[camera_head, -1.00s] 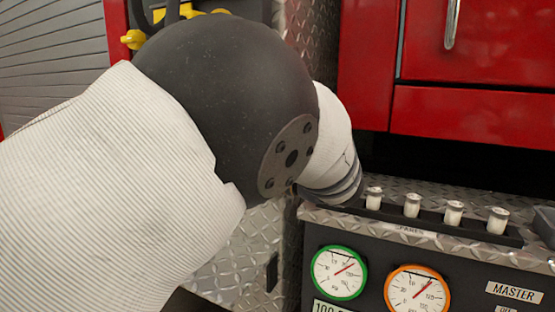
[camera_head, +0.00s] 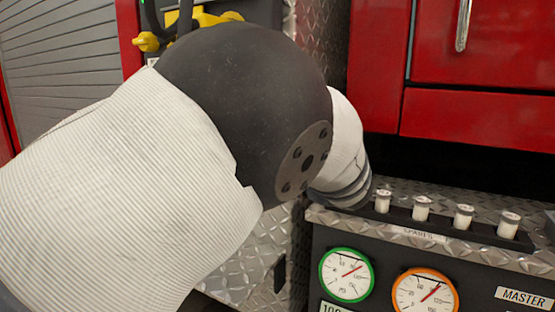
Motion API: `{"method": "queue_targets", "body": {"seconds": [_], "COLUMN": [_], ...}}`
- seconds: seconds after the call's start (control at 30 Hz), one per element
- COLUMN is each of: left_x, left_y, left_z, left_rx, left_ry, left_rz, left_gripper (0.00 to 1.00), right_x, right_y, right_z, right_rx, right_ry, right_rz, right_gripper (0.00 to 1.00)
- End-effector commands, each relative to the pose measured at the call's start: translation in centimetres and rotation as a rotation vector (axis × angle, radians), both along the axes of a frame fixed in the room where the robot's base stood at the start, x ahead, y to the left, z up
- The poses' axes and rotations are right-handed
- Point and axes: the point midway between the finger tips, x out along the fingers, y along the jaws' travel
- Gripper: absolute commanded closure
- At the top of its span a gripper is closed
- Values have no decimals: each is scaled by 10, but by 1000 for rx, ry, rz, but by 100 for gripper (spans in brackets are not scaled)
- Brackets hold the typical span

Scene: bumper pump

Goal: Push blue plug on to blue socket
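No blue plug and no blue socket shows in the head view. My own arm, coming in from the left, fills the left and middle of the picture with a white sleeve and a dark round joint, and it hides what lies behind it. Neither of my grippers is in view, so what they hold cannot be seen.
A black panel carries a green-rimmed gauge (camera_head: 346,275) and an orange-rimmed gauge (camera_head: 425,291). Several small white-bodied spares (camera_head: 421,209) stand in a tray above them. Red cabinets (camera_head: 478,117) stand behind. A yellow fitting (camera_head: 146,41) and a grey shutter (camera_head: 60,62) are at left.

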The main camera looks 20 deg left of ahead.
Motion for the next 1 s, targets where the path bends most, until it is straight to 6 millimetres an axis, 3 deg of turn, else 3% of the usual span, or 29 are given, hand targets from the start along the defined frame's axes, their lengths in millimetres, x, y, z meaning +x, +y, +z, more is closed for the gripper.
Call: {"method": "queue_targets", "body": {"seconds": [0.93,0.97,1.0], "left_x": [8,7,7], "left_y": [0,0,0], "left_z": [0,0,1], "left_rx": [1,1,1], "left_ry": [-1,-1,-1], "left_rz": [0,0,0], "left_gripper": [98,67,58], "right_x": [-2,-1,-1], "right_y": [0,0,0], "right_z": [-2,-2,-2], "right_rx": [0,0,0], "right_ry": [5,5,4], "right_rz": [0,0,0], "right_gripper": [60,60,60]}}
